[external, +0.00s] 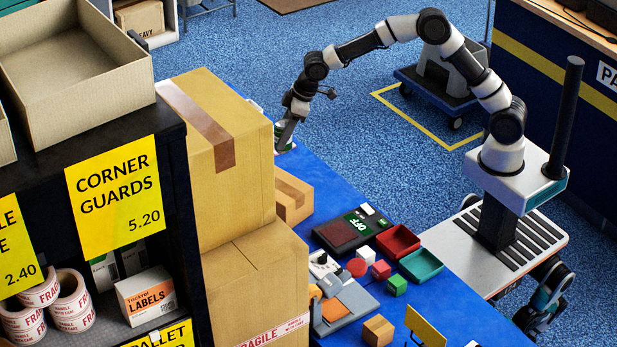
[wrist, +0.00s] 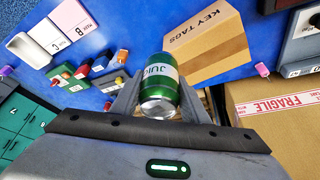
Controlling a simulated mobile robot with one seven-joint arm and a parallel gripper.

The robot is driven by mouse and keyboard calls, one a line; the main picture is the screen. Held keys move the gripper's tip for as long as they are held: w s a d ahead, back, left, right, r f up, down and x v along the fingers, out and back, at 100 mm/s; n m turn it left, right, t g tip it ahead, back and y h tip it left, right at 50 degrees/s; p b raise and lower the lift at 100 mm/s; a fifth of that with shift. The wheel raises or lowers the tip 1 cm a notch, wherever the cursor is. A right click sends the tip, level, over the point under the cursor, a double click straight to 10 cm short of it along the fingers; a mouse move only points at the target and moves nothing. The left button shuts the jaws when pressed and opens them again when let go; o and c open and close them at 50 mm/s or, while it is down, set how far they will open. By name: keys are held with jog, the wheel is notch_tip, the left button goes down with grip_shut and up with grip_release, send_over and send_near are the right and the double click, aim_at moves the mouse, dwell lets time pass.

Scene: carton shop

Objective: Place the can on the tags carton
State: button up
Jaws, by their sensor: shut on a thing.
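A green can with a white "JUICE" label (wrist: 160,85) is between the two fingers of my gripper (wrist: 158,90) in the wrist view. My gripper is shut on it. In the external view the can (external: 283,137) shows at the end of my arm, partly hidden by my gripper (external: 287,128) and a tall carton. I cannot tell whether it touches the table. The tags carton, brown and marked "KEY TAGS" (wrist: 203,42), lies just beyond the can in the wrist view. In the external view a small taped carton (external: 292,197), likely the same one, is partly hidden behind the stacked cartons.
Large stacked cartons (external: 220,140) stand along the table's left side, and a "FRAGILE" carton (wrist: 285,110) shows at right in the wrist view. The blue table (external: 335,195) also holds a dark scale (external: 350,232), red and teal trays (external: 420,264) and small blocks.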

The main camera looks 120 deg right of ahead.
jog(key=w+a+r+n, duration=0.2)
jog(key=w+a+r, duration=0.3)
jog(key=w+a, duration=0.15)
jog(key=b, duration=0.1)
send_over(280, 185)
jog(key=shift+y, duration=0.3)
notch_tip(280, 185, down, 10)
jog(key=shift+r, duration=0.1)
jog(key=o, duration=1)
jog(key=shift+f, duration=0.2)
jog(key=shift+r, duration=0.1)
